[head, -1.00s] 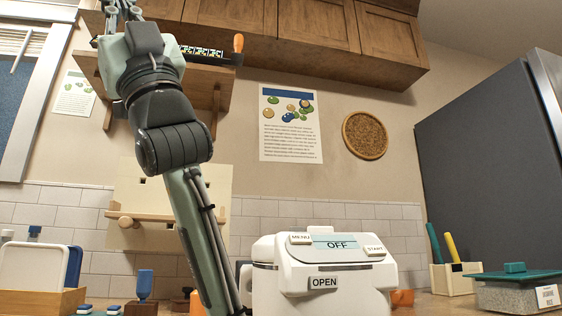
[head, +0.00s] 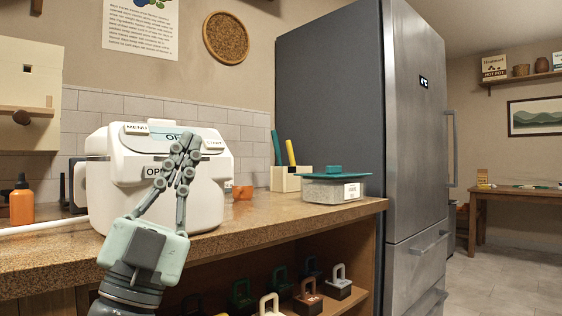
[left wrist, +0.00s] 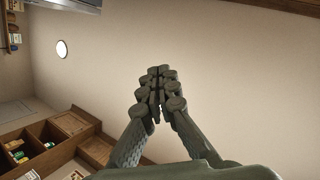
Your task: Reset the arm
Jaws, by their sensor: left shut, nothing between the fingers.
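My left gripper (head: 184,150) points up in front of the white cooker (head: 205,190) in the head view, and its fingers overlap the cooker's labels in the picture. The fingers are together with nothing between them. The left wrist view also shows the shut fingers (left wrist: 158,82) against a plain pale surface. I cannot tell whether the gripper touches the cooker. My right gripper is not in view.
The cooker stands on a speckled counter (head: 270,222) beside an orange bottle (head: 22,202) and a lidded container (head: 330,187). Several padlock-shaped items (head: 308,298) sit on the shelf below. A tall fridge (head: 412,130) stands right; open floor (head: 510,275) lies beyond.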

